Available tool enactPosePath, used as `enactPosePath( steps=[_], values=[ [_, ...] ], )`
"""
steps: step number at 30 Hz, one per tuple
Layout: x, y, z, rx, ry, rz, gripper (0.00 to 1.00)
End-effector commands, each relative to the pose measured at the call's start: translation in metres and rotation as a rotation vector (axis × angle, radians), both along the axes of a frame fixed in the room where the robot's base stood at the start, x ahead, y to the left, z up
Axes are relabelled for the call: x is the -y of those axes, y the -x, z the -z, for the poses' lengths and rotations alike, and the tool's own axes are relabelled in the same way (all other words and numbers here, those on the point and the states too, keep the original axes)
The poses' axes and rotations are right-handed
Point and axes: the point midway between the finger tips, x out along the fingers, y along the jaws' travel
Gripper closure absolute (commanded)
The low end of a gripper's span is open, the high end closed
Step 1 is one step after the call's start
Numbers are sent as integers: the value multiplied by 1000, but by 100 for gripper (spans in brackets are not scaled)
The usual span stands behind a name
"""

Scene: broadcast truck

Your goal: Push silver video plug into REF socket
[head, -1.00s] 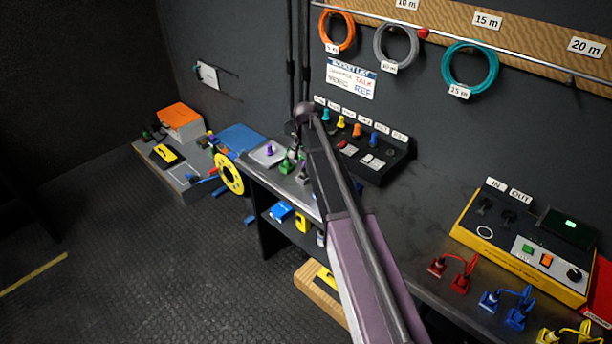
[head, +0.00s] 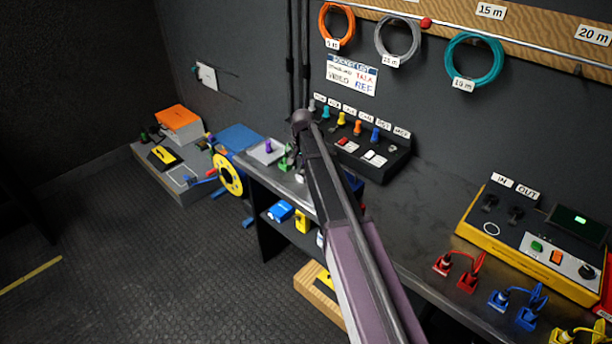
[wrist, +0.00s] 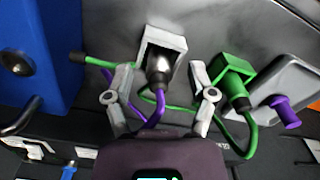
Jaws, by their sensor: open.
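In the wrist view, a silver plug (wrist: 160,70) with a purple cable sits in a pale grey square holder (wrist: 176,42). My gripper (wrist: 160,80) is open, with one finger on each side of the plug. I see a gap on both sides and nothing is held. In the head view my arm hides the gripper. The socket panel (head: 392,166) stands at the back of the bench with a row of small labels and several coloured plugs. The labels are too blurred to tell which socket is REF. A wall card (head: 351,76) lists VIDEO with REF.
A green holder (wrist: 236,68) with a green plug stands close to the right finger. A grey tray (wrist: 300,78) with a purple plug (wrist: 286,114) lies beyond it. A blue block (wrist: 38,50) is at left. A yellow tester (head: 480,240) and red and blue plugs occupy the bench's right.

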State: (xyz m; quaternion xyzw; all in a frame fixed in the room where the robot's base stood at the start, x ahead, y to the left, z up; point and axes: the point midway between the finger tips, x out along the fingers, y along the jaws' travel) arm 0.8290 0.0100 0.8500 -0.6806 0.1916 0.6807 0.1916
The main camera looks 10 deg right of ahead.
Motion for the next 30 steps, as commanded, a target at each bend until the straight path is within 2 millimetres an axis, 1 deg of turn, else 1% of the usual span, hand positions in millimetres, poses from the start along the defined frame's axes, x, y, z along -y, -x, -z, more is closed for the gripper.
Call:
enactPosePath(
  steps=[1, 3, 21, 23, 24, 26, 27, 28, 29, 30],
  values=[
    [0, 0, 4, 0, 0, 0, 28],
    [0, 0, 4, 0, 0, 0, 28],
    [0, 0, 4, 0, 0, 0, 28],
    [0, 0, 4, 0, 0, 0, 46],
    [0, 0, 4, 0, 0, 0, 58],
    [0, 0, 4, 0, 0, 0, 76],
    [0, 0, 4, 0, 0, 0, 88],
    [0, 0, 4, 0, 0, 0, 97],
    [0, 0, 4, 0, 0, 0, 100],
    [0, 0, 4, 0, 0, 0, 100]
  ],
)
